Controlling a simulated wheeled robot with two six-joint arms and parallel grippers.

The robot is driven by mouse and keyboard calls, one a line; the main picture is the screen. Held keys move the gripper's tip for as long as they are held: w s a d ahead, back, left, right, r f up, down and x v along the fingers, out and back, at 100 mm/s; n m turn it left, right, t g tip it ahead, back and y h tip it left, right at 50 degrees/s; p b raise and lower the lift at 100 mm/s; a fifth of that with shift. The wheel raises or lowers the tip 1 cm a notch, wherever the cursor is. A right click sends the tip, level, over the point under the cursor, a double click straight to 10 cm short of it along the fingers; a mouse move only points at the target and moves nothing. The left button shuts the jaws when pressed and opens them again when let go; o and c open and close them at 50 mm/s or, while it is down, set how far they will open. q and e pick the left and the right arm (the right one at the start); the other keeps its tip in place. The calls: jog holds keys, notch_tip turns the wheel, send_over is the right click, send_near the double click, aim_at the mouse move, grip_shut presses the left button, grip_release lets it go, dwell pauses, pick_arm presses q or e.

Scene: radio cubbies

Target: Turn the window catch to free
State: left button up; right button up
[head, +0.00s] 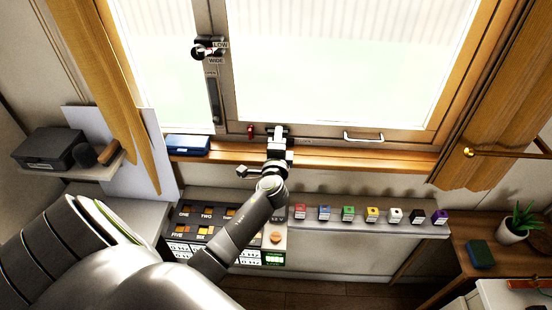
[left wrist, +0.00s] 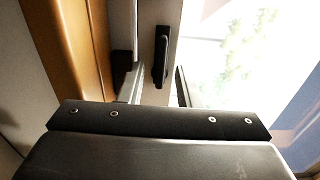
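My left gripper (head: 278,132) is in front of the window's lower frame, above the sill, in the head view. In the left wrist view its two fingers (left wrist: 158,88) stand apart with nothing seen held between them. A black upright lever (left wrist: 161,55) on a grey frame shows beyond the fingers, apart from them. In the head view a small red fitting (head: 250,131) sits on the lower frame just left of the gripper. A dark upright plate (head: 212,97) is on the window post. I cannot tell for sure which fitting is the catch. My right gripper is out of view.
A black knob (head: 207,48) marked LOW and WIDE is higher on the post. A pale bar handle (head: 364,137) is right of the gripper. A blue case (head: 187,144) lies on the sill. Several coloured blocks (head: 348,213) line the shelf below. Curtains flank the window.

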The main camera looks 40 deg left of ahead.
pick_arm(q)
jog(key=b+v, duration=0.3)
jog(key=v, duration=1.3)
jog(key=shift+s+d, duration=0.2)
jog(key=shift+d, duration=0.05)
jog(key=shift+a, duration=0.1)
jog(key=s+a+f+n+g+h, duration=0.2)
jog(key=s+f+n+g, duration=0.25)
jog(key=s, duration=0.25)
jog(key=s+a+f+n+g+h, duration=0.2)
jog(key=s+f+n+g, duration=0.2)
jog(key=s+f+n, duration=0.3)
jog(key=s+d+f+g+h, duration=0.2)
jog(key=s+d+g+h, duration=0.15)
jog(key=s, duration=0.45)
notch_tip(320, 180, down, 24)
jog(key=a+g, duration=0.1)
jog(key=s+d+f+g, duration=0.1)
jog(key=s+f, duration=1.4)
jog(key=f, duration=0.1)
jog(key=shift+s+n+h, duration=0.25)
jog(key=shift+n+h, duration=0.1)
jog(key=shift+n, duration=0.1)
